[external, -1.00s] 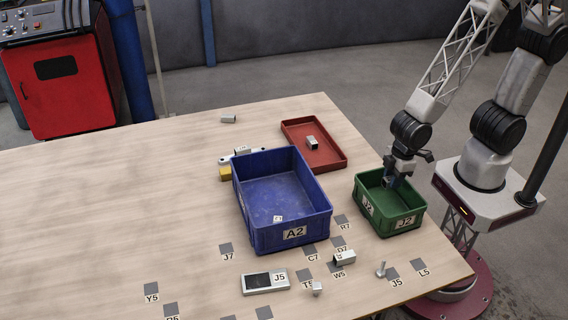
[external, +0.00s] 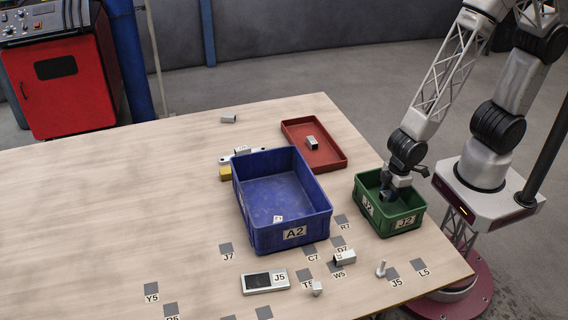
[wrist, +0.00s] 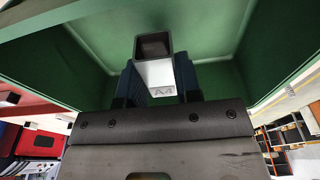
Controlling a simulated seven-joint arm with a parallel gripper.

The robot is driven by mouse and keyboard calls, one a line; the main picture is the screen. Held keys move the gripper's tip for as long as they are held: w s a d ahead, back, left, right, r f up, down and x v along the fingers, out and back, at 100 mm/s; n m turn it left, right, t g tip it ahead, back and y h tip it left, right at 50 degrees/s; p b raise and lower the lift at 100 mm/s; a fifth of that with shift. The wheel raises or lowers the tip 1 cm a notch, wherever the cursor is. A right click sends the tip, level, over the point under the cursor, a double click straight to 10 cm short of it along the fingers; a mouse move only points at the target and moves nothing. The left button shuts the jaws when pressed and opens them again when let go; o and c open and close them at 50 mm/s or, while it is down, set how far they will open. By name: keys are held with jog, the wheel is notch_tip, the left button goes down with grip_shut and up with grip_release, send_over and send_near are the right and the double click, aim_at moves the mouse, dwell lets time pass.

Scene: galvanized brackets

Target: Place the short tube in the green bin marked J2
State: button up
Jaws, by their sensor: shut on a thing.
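The green bin (external: 372,210), marked J2, stands at the right end of the table beside my base. My gripper (external: 388,194) reaches down into it, with its fingertips inside the walls. In the wrist view, my gripper (wrist: 157,82) is shut on a short square metal tube (wrist: 156,72) marked A4, with its open end facing the camera. The green bin's inside (wrist: 90,40) surrounds it in that view. Whether the tube touches the bin floor I cannot tell. In the external view the tube is hidden by the gripper and bin wall.
A blue bin (external: 262,235) marked A2 stands left of the green bin. A red tray (external: 330,152) with a metal piece (external: 311,142) lies behind. Several small metal parts and grey labelled squares lie at the front. The table's left side is clear.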

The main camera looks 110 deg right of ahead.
aim_at(386, 208)
jog(key=shift+f, duration=0.25)
jog(key=shift+f, duration=1.8)
jog(key=shift+f, duration=0.1)
jog(key=o, duration=1)
jog(key=r, duration=0.4)
jog(key=s+r, duration=0.1)
jog(key=r, duration=0.7)
jog(key=shift+s+r, duration=0.1)
jog(key=shift+s, duration=0.3)
